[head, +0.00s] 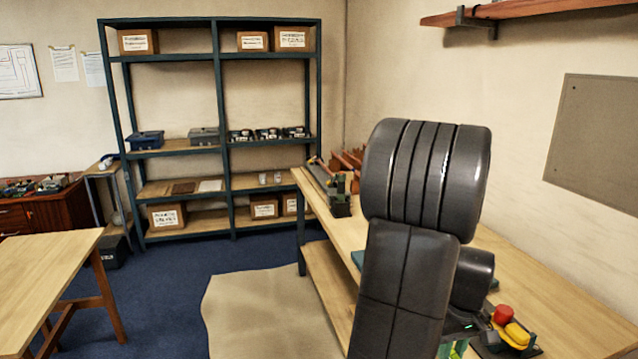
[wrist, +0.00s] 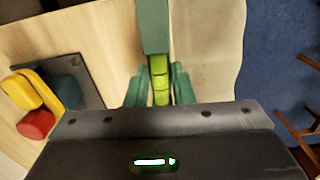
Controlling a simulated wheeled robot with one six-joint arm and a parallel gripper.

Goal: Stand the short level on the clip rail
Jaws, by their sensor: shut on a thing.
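My gripper (wrist: 159,88) is shut on a lime-green piece, which I take to be the short level (wrist: 159,78). Its green fingers press on it from both sides. In the wrist view it appears near the workbench edge, with the floor mat beyond. A darker green bar (wrist: 155,26) runs from its far end to the top of the picture; I cannot tell whether it belongs to the level. In the head view my arm hides most of the gripper; only green bits show at the bottom. I cannot make out the clip rail for certain.
A dark tray (wrist: 84,72) on the workbench (head: 565,305) holds a red piece (wrist: 36,124), yellow pieces (wrist: 26,92) and a teal piece (wrist: 68,92). A dark metal fixture (head: 333,190) stands at the bench's far end. Shelving (head: 218,110) stands behind; another table (head: 40,265) is at left.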

